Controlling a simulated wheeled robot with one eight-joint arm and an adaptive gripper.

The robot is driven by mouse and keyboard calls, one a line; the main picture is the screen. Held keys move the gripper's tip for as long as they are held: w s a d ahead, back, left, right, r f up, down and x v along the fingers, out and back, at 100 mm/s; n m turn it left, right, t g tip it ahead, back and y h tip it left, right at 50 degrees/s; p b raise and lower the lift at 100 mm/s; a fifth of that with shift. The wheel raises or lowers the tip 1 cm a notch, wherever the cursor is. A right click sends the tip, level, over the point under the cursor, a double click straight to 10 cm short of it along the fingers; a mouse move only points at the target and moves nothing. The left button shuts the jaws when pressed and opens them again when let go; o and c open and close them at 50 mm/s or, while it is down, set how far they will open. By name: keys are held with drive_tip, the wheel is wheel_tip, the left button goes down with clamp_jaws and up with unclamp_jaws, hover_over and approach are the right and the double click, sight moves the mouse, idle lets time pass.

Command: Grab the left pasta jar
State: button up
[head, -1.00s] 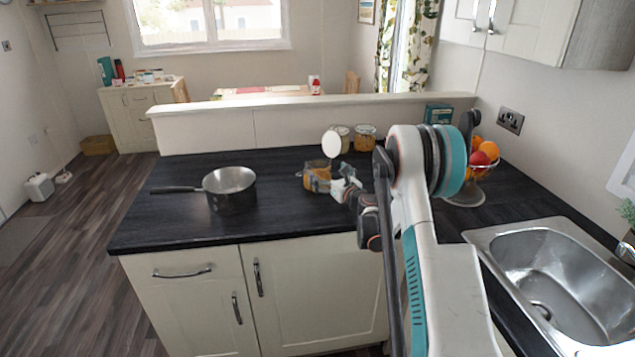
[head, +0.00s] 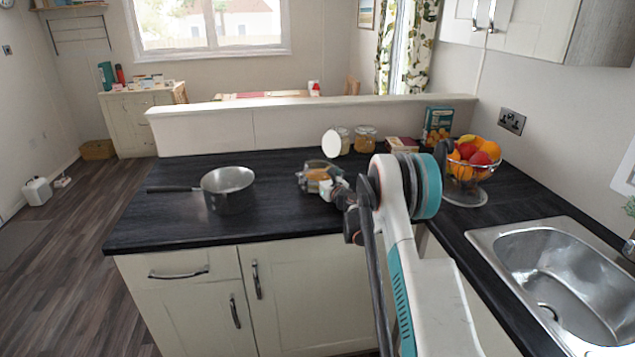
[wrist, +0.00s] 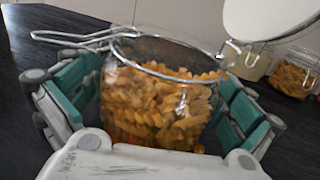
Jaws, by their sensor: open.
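A clear glass jar of spiral pasta (head: 317,174) stands on the dark worktop, the nearest of the jars. In the wrist view the jar (wrist: 160,105) fills the middle, its mouth open and wire clasp parts sticking out to the left. My gripper (wrist: 158,112) is open, with a teal-padded finger on each side of the jar. Gaps seem to show beside the glass; I cannot tell whether either finger touches it. In the head view my gripper (head: 332,184) is at the jar's right side, partly covering it. The jar's base is hidden in the wrist view.
Two more jars, a left one (head: 343,139) and a right one (head: 365,139), stand behind by the low wall, with a round white lid (head: 331,144) raised beside them. A saucepan (head: 228,190) is left; a fruit bowl (head: 470,172) and sink (head: 555,270) are right.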

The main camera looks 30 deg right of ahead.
drive_tip(key=c, duration=1.4)
drive_tip(key=shift+r, duration=0.15)
drive_tip(key=shift+c, duration=0.2)
